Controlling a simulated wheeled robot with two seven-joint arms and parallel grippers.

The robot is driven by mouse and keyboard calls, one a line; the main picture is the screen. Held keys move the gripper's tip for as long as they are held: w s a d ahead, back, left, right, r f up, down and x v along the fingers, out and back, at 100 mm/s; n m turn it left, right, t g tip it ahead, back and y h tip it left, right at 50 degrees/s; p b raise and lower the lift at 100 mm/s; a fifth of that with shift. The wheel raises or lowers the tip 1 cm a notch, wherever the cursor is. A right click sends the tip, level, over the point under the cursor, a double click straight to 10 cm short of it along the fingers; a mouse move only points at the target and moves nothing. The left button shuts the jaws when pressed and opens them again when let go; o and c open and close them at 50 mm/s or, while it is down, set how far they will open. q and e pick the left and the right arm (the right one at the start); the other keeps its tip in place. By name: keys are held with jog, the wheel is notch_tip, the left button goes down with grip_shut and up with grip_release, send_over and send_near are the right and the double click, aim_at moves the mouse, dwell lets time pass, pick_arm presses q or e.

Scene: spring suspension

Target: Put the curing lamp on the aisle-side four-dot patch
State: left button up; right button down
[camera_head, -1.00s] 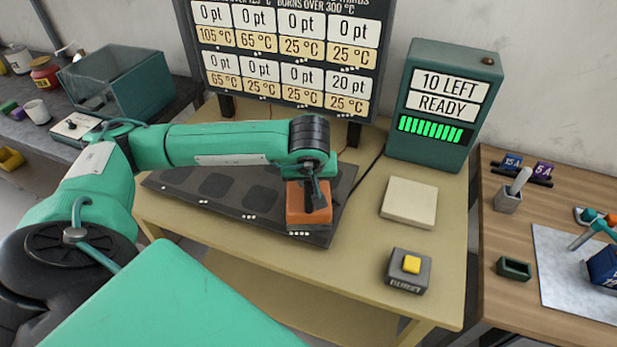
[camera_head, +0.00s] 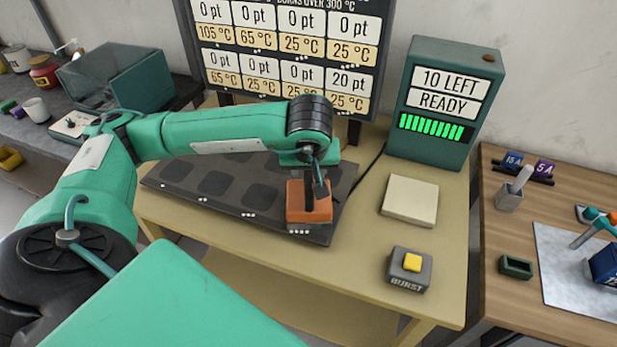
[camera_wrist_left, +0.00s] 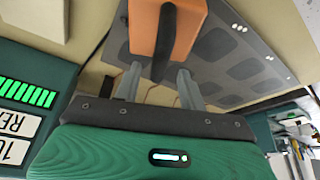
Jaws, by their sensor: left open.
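The curing lamp (camera_head: 300,214), an orange block with a dark handle on top, sits at the front right of the dark patch mat (camera_head: 180,168). Four white dots show just in front of it on the mat's near edge; the patch under it is hidden. My left gripper (camera_head: 318,180) is above the lamp, partly hidden by my wrist. In the left wrist view, its two fingers (camera_wrist_left: 160,82) are apart, and the lamp (camera_wrist_left: 145,28) with its dark handle (camera_wrist_left: 165,40) lies beyond their tips. My right gripper is not in view.
A cream pad (camera_head: 409,200) and a burst box with a yellow button (camera_head: 412,262) stand right of the mat. A green READY box (camera_head: 440,150) and a temperature board (camera_head: 285,50) stand behind. A wooden table (camera_head: 500,240) is at the right.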

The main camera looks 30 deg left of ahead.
pick_arm(q)
jog(key=v, duration=0.7)
jog(key=shift+r+b, duration=0.35)
jog(key=shift+b, duration=0.1)
jog(key=shift+s+d+f, duration=0.1)
jog(key=shift+s+d, duration=0.05)
